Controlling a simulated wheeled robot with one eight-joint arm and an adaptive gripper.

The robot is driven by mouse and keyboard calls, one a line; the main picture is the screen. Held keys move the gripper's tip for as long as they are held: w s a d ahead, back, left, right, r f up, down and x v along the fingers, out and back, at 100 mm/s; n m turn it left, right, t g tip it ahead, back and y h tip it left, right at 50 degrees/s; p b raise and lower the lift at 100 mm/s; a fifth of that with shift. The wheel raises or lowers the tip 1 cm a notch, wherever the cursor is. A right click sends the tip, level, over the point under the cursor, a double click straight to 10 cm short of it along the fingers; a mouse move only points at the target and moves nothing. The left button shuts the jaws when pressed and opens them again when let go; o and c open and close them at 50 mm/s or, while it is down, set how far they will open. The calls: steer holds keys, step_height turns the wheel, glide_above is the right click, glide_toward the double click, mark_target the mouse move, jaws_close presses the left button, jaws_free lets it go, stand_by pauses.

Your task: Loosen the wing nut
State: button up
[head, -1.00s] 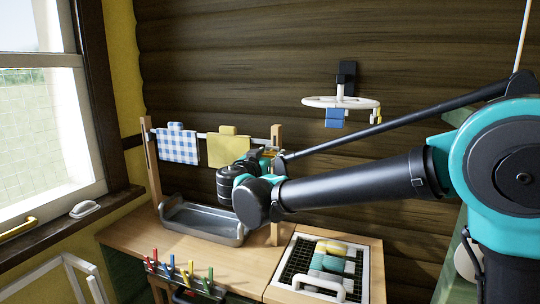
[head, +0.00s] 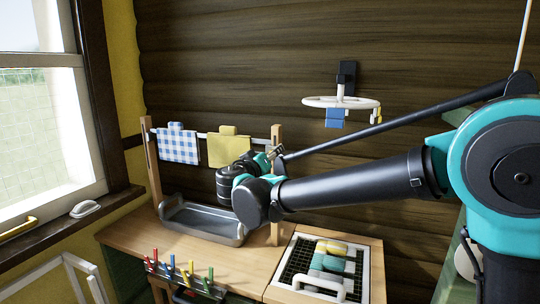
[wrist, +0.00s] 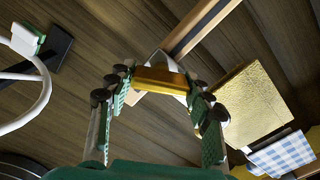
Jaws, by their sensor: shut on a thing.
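The wing nut (wrist: 160,79) shows in the wrist view as a brass-coloured bar at a wooden post. My gripper (wrist: 163,82) is shut on it, with one green-padded finger at each end. In the head view, my gripper (head: 270,157) is at the right wooden post (head: 277,132) of the rack. There the nut is small and partly hidden by the gripper. The rack's rail (head: 258,139) carries a blue checked cloth (head: 178,147) and a yellow cloth (head: 229,151); the cloths also show at the right of the wrist view.
A metal tray (head: 185,222) stands on the wooden bench under the rack. Coloured pegs (head: 190,270) line the front edge. A grid tray (head: 297,262) with folded cloths is at the right. A white hanging ring (head: 318,101) is on the wall.

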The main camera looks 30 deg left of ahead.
steer(key=n, duration=0.5)
steer(key=shift+a+n, duration=0.1)
steer(key=shift+n, duration=0.2)
steer(key=n, duration=0.4)
steer(key=shift+f+n, duration=0.15)
steer(key=shift+n, duration=0.15)
steer(key=n, duration=0.8)
steer(key=shift+f+n, duration=0.1)
steer(key=shift+n, duration=0.5)
steer(key=o, duration=1.2)
steer(key=shift+c, duration=0.2)
steer(key=s+d, duration=0.1)
steer(key=s, duration=1.1)
steer(key=shift+d, duration=0.2)
